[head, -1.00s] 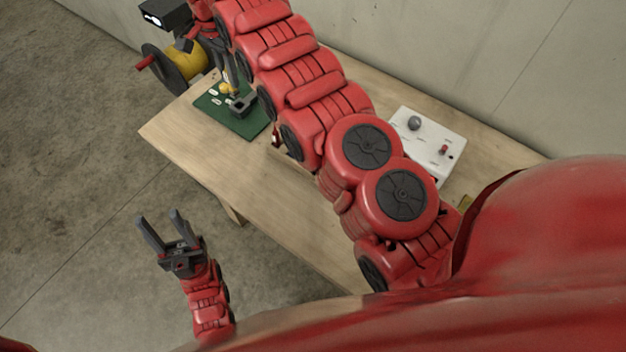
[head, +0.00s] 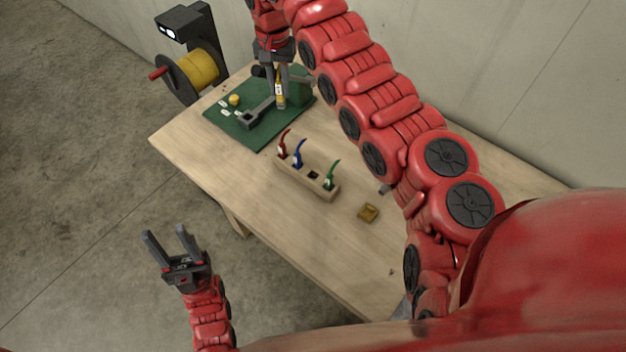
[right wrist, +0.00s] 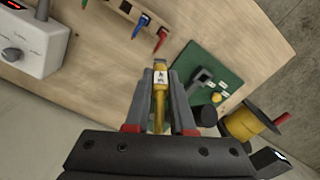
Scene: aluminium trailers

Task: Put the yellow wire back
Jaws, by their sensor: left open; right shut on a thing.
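The yellow wire (head: 280,92), with a white label, is held between the fingers of my right gripper (head: 279,88), above the far part of the green mat (head: 245,132). In the right wrist view the yellow wire (right wrist: 159,100) lies lengthwise between the shut fingers. A wooden holder (head: 322,190) carries a red wire (head: 284,143), a blue wire (head: 298,155) and a green wire (head: 332,175). A dark empty slot (head: 313,175) sits between blue and green. My left gripper (head: 168,240) is open and empty, left of the table, over the floor.
A spool of yellow wire (head: 199,70) stands at the table's far left end. A dark grey tool (head: 258,112) lies on the mat. A small brass piece (head: 368,212) lies right of the holder. A white box with a knob (right wrist: 28,42) shows in the right wrist view.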

